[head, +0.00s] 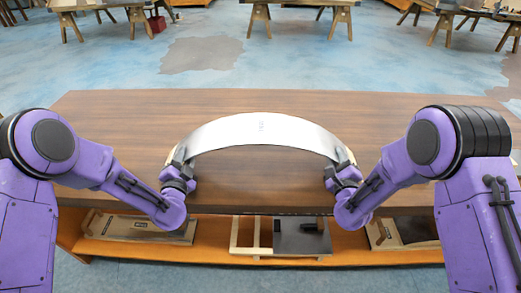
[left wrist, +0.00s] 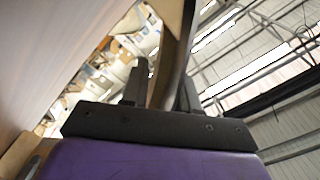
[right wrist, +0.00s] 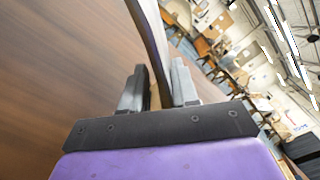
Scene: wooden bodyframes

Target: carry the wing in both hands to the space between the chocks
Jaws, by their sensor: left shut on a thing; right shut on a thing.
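The wing (head: 262,127) is a silver curved sheet with pale edges at its two ends, bowed like an arch across the head view. My left gripper (head: 181,166) is shut on its left end, and my right gripper (head: 341,165) is shut on its right end. The left wrist view shows the wing's edge (left wrist: 175,45) between the left fingers. The right wrist view shows its edge (right wrist: 150,32) between the right fingers. The wing is over the brown tabletop (head: 380,112); I cannot tell its height. No chocks can be made out on the tabletop.
The visible tabletop is bare around the wing. A lower shelf (head: 300,262) under its front edge holds a left board (head: 135,230), a pale wooden frame (head: 243,250) with a dark panel (head: 300,238), and a right board (head: 405,230). Other tables stand far behind across open floor.

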